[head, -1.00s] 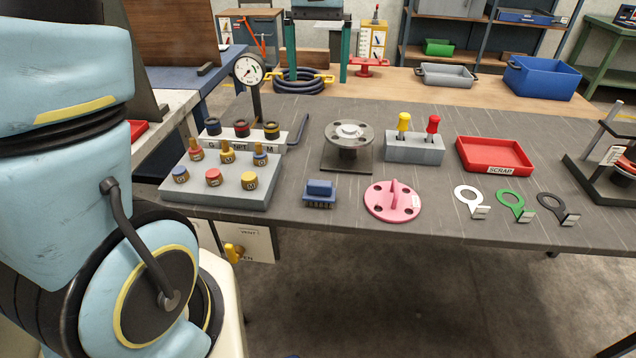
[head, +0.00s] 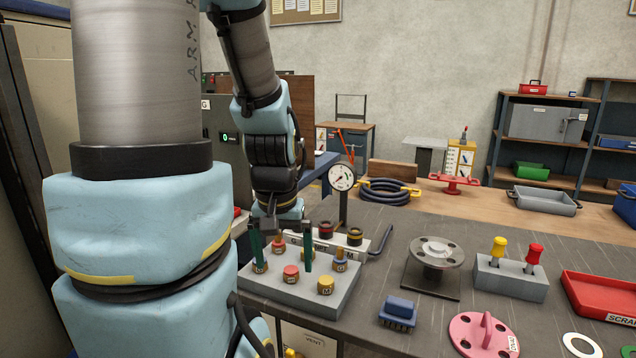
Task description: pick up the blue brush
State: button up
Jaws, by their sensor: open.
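The blue brush (head: 398,312) lies on the grey bench top near its front edge, bristles down. It stands left of the pink flanged disc and in front of the round metal flange. My gripper (head: 281,257) hangs at the left, over the grey block of capped plugs, with its two dark green fingers apart. It is empty, and the brush is to its right and nearer the camera. Whether the fingertips touch any plug cannot be told.
The plug block (head: 330,303) carries several coloured plugs under my gripper. A pressure gauge (head: 342,177) stands behind it. The metal flange (head: 437,250), pink disc (head: 484,338), screwdriver block (head: 511,278) and red tray (head: 600,297) stand to the right. Bare bench surrounds the brush.

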aim_at(400, 311)
jog(key=k+l+u, duration=0.15)
jog(key=u, duration=0.2)
jog(key=k+l+u, duration=0.15)
jog(key=u, duration=0.2)
jog(key=k+l+u, duration=0.2)
jog(key=u, duration=0.2)
